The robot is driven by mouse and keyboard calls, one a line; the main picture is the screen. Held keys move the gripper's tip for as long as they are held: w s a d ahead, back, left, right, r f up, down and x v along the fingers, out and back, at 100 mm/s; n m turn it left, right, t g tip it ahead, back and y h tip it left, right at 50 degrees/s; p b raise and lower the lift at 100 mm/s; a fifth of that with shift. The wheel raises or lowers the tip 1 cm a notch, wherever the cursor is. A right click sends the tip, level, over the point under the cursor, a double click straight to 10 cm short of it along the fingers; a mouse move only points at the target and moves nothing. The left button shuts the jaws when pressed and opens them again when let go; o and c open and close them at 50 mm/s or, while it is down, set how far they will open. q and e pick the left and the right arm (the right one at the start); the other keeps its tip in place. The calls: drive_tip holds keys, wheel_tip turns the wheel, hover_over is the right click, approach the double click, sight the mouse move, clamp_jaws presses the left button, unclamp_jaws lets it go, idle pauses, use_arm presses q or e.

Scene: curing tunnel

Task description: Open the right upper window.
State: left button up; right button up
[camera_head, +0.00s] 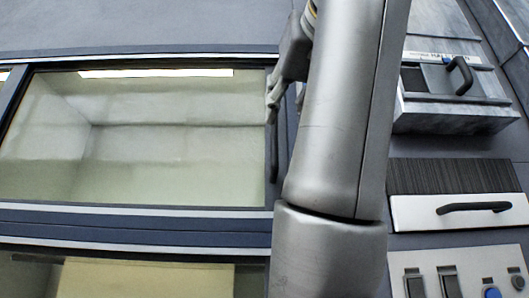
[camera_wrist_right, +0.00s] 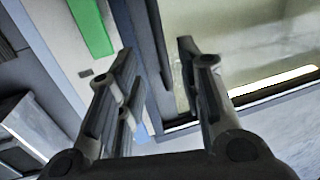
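The upper window (camera_head: 165,150) is a wide glass pane in a dark frame, left of my arm in the head view, and it looks closed. A dark vertical handle (camera_head: 274,152) is on its right frame. My right gripper (camera_head: 271,108) is at the upper end of that handle, partly hidden by my right arm. In the right wrist view my right gripper (camera_wrist_right: 160,72) has its fingers apart. A dark bar and frame edge show between and beyond them; I cannot tell whether either finger touches. The pane (camera_wrist_right: 255,50) shows at upper right there. My left gripper is out of view.
A lower window (camera_head: 150,280) lies under a ledge. Right of my arm are a grey metal box with a black handle (camera_head: 460,76), a white panel with a black handle (camera_head: 473,208), and a switch panel (camera_head: 470,270). A green patch (camera_wrist_right: 92,28) shows in the wrist view.

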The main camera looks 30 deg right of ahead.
sight(275, 130)
drive_tip(key=p+x, duration=0.3)
drive_tip(key=x, duration=0.1)
drive_tip(key=p+x, duration=0.3)
drive_tip(key=x, duration=0.1)
drive_tip(key=shift+r, duration=0.2)
drive_tip(key=shift+p+x, duration=0.35)
drive_tip(key=shift+x, duration=0.55)
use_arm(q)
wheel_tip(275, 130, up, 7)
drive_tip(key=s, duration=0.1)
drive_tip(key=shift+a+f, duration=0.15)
use_arm(e)
drive_tip(key=shift+f, duration=0.1)
drive_tip(key=shift+s, duration=0.15)
drive_tip(key=shift+c, duration=0.2)
drive_tip(key=shift+c, duration=1.1)
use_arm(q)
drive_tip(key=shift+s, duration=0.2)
use_arm(e)
clamp_jaws()
